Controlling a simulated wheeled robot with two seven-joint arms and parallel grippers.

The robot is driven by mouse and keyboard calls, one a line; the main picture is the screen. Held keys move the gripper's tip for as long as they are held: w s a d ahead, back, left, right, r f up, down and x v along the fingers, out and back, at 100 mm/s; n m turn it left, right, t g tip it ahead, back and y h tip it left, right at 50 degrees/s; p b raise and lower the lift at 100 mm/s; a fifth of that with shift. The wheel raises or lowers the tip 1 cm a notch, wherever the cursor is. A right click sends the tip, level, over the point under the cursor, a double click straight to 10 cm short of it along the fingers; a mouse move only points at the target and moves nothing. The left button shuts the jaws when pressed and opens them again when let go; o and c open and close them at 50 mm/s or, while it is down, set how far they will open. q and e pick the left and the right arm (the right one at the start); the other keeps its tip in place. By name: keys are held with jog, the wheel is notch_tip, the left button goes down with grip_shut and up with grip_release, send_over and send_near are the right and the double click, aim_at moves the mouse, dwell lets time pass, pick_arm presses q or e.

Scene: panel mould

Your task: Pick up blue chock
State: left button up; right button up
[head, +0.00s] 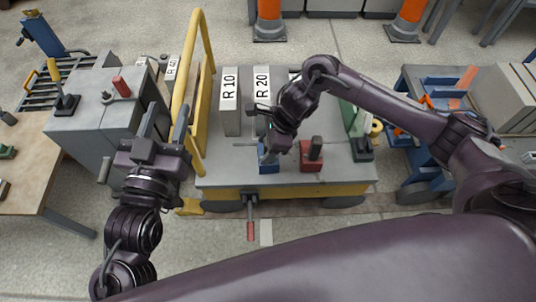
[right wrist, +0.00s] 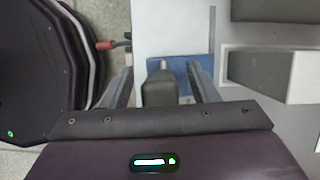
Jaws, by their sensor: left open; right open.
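The blue chock (head: 269,168) stands near the front edge of the grey cart top (head: 220,172), left of a red chock (head: 312,160). My right gripper (head: 268,147) is open and points down over the blue chock, hiding its upper part. In the right wrist view the blue base (right wrist: 183,70) lies beyond the fingers. A dark upright post, apparently the chock's handle, stands between the open right gripper's (right wrist: 160,72) fingers, with gaps at both sides. My left gripper (head: 166,122) is open and empty, left of the cart.
White-faced blocks marked R 10 (head: 230,92) and R 20 (head: 261,88) stand behind the blue chock. A yellow rail (head: 203,45) rises at the cart's left end. A green object (head: 360,135) stands at the right. A red-handled lever (head: 251,230) hangs at the front.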

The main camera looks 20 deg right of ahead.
grip_shut()
jog(key=shift+r, duration=0.2)
dwell(0.5)
